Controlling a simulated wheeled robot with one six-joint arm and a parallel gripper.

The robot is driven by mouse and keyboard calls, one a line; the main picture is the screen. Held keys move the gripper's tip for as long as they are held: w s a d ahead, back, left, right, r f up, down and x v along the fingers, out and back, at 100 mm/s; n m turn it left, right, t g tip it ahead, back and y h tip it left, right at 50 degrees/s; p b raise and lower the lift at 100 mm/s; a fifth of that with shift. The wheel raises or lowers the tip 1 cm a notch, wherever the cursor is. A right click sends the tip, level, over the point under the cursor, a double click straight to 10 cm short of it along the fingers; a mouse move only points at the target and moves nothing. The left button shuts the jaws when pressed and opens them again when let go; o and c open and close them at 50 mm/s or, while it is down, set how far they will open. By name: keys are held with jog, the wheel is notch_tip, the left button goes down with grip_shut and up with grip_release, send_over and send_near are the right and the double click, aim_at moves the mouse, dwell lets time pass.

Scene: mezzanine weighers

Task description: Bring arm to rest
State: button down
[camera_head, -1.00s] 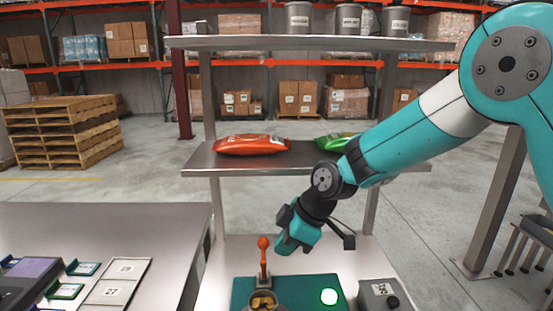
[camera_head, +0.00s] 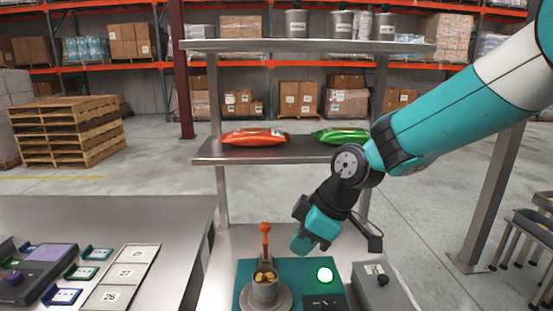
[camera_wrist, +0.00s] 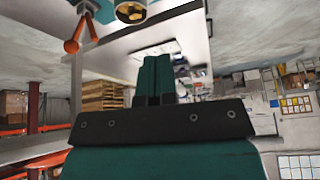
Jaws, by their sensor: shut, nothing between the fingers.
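My teal, white and black arm (camera_head: 460,105) reaches in from the upper right in the head view. My gripper (camera_head: 301,245) hangs tilted downward above the teal weigher (camera_head: 300,270), right of its orange-knobbed post (camera_head: 265,240). In the wrist view my gripper's fingers (camera_wrist: 154,72) are together and empty. A metal cup (camera_head: 264,290) with yellowish pieces inside stands on the weigher's round plate. The cup (camera_wrist: 131,14) and orange post (camera_wrist: 72,46) also show at the wrist view's top edge.
A shelf (camera_head: 300,155) behind my gripper holds a red bag (camera_head: 255,137) and a green bag (camera_head: 340,135). A grey box with a black knob (camera_head: 383,282) stands right of the weigher. Numbered plates (camera_head: 130,272) and a console (camera_head: 40,270) lie on the left table.

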jog(key=s+d+r+m, duration=0.2)
jog(key=s+d+m, duration=0.1)
jog(key=s, duration=0.4)
jog(key=s+d+r+m+h, duration=0.1)
jog(key=s+d, duration=0.3)
jog(key=s, duration=0.4)
jog(key=s+d+r+m+g, duration=0.1)
jog(key=s+d+r+m, duration=0.2)
jog(key=s, duration=0.4)
jog(key=shift+s+d+m, duration=0.15)
jog(key=shift+m, duration=0.65)
